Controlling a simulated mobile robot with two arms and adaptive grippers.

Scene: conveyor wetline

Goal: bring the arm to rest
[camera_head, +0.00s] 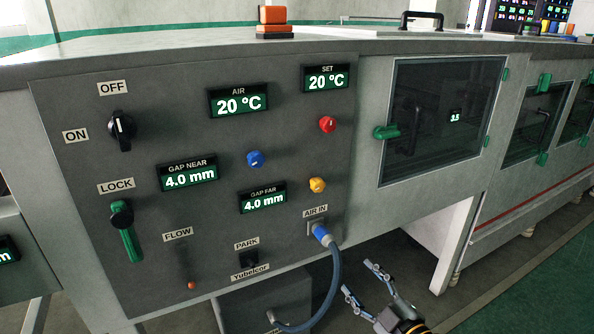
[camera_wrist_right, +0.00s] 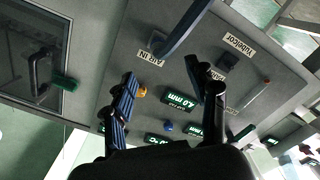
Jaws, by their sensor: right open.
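My right gripper (camera_head: 367,289) is at the bottom of the head view, right of the blue hose and below the control panel. Its two fingers are spread apart with nothing between them. In the right wrist view the open fingers (camera_wrist_right: 162,90) show in front of the panel, apart from it. My left gripper is in neither view.
The grey control panel (camera_head: 215,215) carries knobs, a green lock lever (camera_head: 128,236) and displays. A blue hose (camera_head: 332,280) plugs in at AIR IN and hangs close to the right gripper. A glass door (camera_head: 440,110) is right of the panel. Floor (camera_head: 520,290) at lower right is clear.

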